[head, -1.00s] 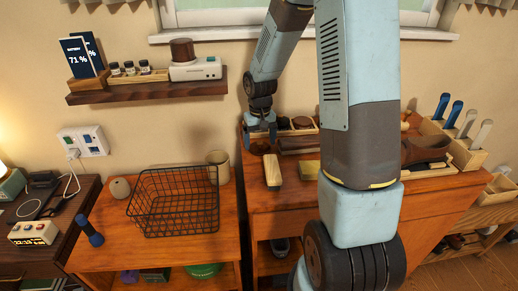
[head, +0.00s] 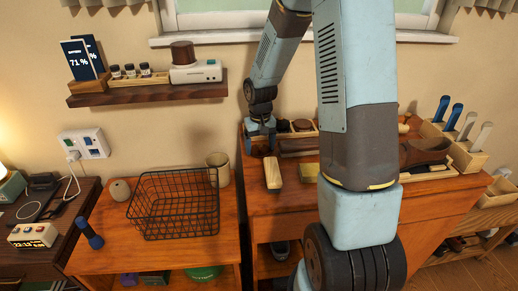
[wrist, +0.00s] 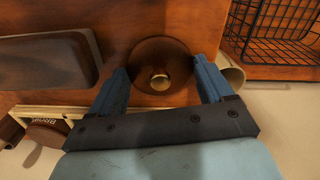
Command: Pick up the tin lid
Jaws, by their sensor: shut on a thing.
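My gripper is shut on the lid, at the level of the wooden cabinet top. In the head view my gripper (head: 262,146) is at the back left corner of that cabinet top (head: 290,198), and it mostly hides the lid there.
A black wire basket (head: 172,204) and a beige cup (head: 220,168) stand on the lower table to the left. A wood-backed brush or block (head: 273,173) lies in front of my gripper. A brown tray (wrist: 45,62) is beside the lid. The wall is close behind.

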